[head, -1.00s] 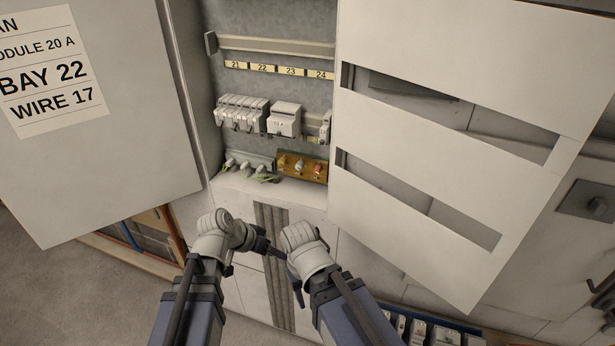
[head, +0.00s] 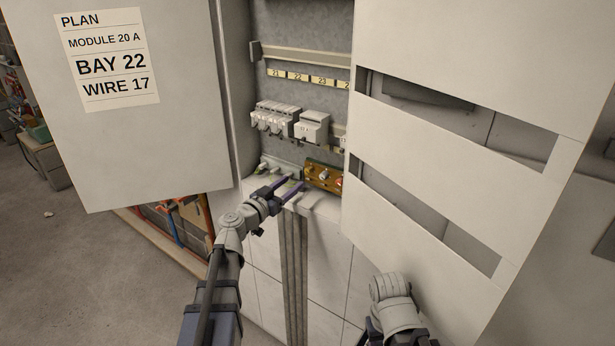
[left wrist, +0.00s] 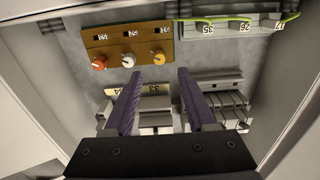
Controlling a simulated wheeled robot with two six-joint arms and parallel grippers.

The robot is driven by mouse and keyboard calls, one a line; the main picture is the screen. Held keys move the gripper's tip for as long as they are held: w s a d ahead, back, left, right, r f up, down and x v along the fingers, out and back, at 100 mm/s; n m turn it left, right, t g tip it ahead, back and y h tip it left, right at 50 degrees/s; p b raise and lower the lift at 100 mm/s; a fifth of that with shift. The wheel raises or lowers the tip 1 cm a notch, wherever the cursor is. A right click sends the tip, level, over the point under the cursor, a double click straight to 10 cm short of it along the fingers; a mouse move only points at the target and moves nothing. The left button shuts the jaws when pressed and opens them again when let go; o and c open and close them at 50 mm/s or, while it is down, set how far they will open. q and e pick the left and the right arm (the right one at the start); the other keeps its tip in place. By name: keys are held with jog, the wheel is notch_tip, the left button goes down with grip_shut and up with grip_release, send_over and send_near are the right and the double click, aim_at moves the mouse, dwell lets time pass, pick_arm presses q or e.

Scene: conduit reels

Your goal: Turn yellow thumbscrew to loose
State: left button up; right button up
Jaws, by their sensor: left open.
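The yellow thumbscrew (left wrist: 159,57) sits on a brown block (left wrist: 140,37) in the cabinet, at the block's right end in the left wrist view. In the head view it is small at the block's left end (head: 312,171). My left gripper (left wrist: 160,73) is open and empty. In the left wrist view its two purple fingers point toward the block, with the yellow thumbscrew between the tips in the picture. In the head view the left gripper (head: 294,182) is in front of the block's left side, apparently short of it. My right arm's wrist shows low right; its fingers do not show.
A white thumbscrew (left wrist: 128,61) and an orange-red one (left wrist: 98,63) share the block. Beside it is a grey terminal strip (left wrist: 228,27) with green-yellow wires. White modules (head: 313,127) sit above. The labelled door (head: 160,150) and slotted panel (head: 440,150) flank the opening.

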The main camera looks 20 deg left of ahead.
aim_at(306, 172)
pick_arm(q)
jog(key=x, duration=0.7)
jog(key=shift+w, duration=0.15)
jog(key=shift+c, duration=0.3)
grip_shut()
